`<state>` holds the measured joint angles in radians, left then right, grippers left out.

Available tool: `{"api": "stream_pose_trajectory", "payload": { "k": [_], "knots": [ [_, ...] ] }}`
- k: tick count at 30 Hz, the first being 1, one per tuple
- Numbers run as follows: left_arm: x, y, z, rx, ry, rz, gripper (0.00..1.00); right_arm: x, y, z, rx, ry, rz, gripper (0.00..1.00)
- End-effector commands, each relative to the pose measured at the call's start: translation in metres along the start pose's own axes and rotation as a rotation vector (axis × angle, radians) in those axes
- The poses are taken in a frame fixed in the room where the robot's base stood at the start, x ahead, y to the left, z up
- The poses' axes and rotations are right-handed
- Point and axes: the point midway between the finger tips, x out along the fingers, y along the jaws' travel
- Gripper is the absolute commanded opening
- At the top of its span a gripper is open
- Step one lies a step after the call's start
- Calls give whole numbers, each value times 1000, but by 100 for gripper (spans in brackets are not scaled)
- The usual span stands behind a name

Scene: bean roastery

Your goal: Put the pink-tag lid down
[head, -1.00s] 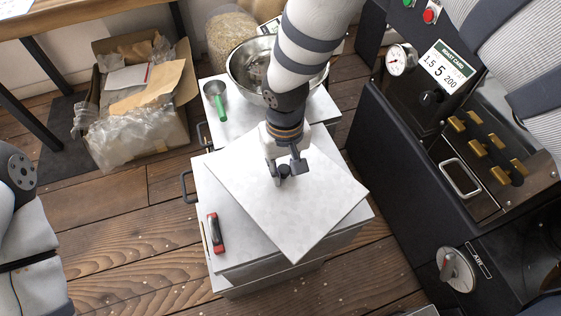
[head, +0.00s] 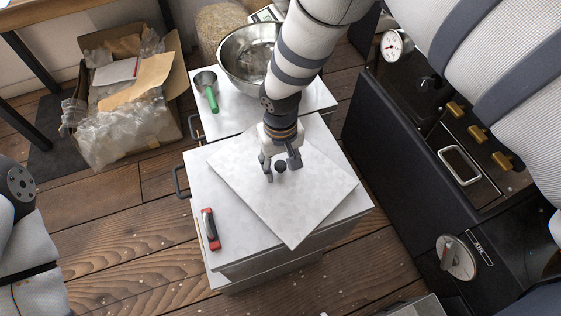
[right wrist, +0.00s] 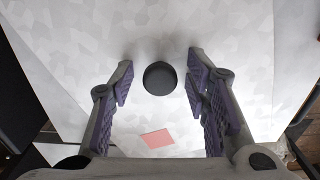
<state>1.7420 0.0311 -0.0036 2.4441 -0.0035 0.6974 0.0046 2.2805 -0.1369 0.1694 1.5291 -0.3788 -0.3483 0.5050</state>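The pink-tag lid (head: 300,215) is a square, mottled pale-grey metal plate with a round black knob (head: 280,166). It appears to lie flat, turned at an angle, on the pale top of the front cabinet (head: 240,250). Its pink tag (right wrist: 157,138) shows in the right wrist view. My right gripper (right wrist: 161,85) is open, with one finger on each side of the knob and a gap at both sides. It points down at the lid in the head view (head: 281,168). My left arm shows at the left edge; its gripper is out of view.
A red and black tool (head: 211,229) lies on the cabinet top left of the lid. Behind stand a green-handled scoop (head: 208,92) and a steel bowl (head: 240,70). A box of packaging (head: 130,110) sits at left. The black roaster (head: 395,165) stands close at right.

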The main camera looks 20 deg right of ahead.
Motion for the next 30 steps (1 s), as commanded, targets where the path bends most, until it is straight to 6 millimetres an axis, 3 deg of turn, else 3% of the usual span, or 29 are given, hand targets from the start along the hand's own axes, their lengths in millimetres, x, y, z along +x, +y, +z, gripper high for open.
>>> {"api": "stream_pose_trajectory", "payload": {
  "k": [5,8,15,21,30],
  "knots": [
    [-1,0,0,0,1,0,40,-1,0,0,0,1,0,43],
    [-4,0,-1,0,9,0,40,-14,0,-2,1,5,-1,43],
    [-20,0,-5,-1,42,2,40,-82,0,-2,1,10,-1,43],
    [-27,1,-7,-2,57,3,40,-117,0,-1,1,4,-1,43],
    [-27,1,-7,-2,57,3,40,-123,0,0,0,0,-1,43]
  ]
}}
